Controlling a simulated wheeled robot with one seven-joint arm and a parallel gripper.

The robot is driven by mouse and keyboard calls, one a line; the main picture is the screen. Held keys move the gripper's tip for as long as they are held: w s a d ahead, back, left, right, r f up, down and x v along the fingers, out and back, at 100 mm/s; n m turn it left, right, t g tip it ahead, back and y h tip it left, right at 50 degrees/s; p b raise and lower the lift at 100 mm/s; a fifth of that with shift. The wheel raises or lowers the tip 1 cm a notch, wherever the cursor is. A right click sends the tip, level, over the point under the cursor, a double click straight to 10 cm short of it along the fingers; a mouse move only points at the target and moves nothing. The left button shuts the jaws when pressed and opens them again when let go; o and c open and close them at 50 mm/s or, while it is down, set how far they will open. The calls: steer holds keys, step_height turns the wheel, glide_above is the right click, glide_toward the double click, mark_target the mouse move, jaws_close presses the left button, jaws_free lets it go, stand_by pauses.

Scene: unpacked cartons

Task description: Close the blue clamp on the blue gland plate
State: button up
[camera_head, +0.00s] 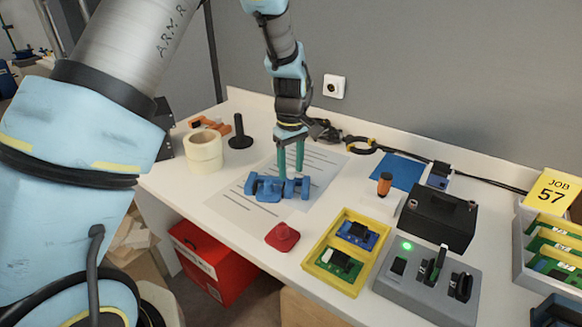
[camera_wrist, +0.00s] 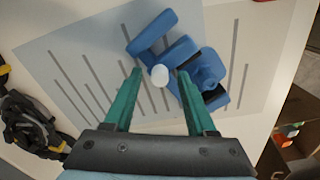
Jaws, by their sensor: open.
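A blue assembly with the clamp (camera_head: 262,188) lies on a lined sheet on the white table. I cannot clearly tell the clamp from the gland plate in the head view. In the wrist view, a blue angled arm (camera_wrist: 153,32) is at the upper left and a blue rounded block (camera_wrist: 207,70) at the right. A white round piece (camera_wrist: 159,76) sits between them. My gripper (camera_head: 291,174) points down at the assembly with its teal fingers apart. In the wrist view, the open fingertips (camera_wrist: 160,73) are on either side of the white piece; contact is unclear.
A red knobbed piece (camera_head: 282,237) and a yellow tray (camera_head: 317,258) with boards are in front. A grey lit box (camera_head: 415,290) and a black box (camera_head: 440,218) stand right.

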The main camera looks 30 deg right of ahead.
mark_target(291, 170)
step_height(291, 170, up, 11)
steer(key=b, duration=0.1)
steer(key=shift+f, duration=0.2)
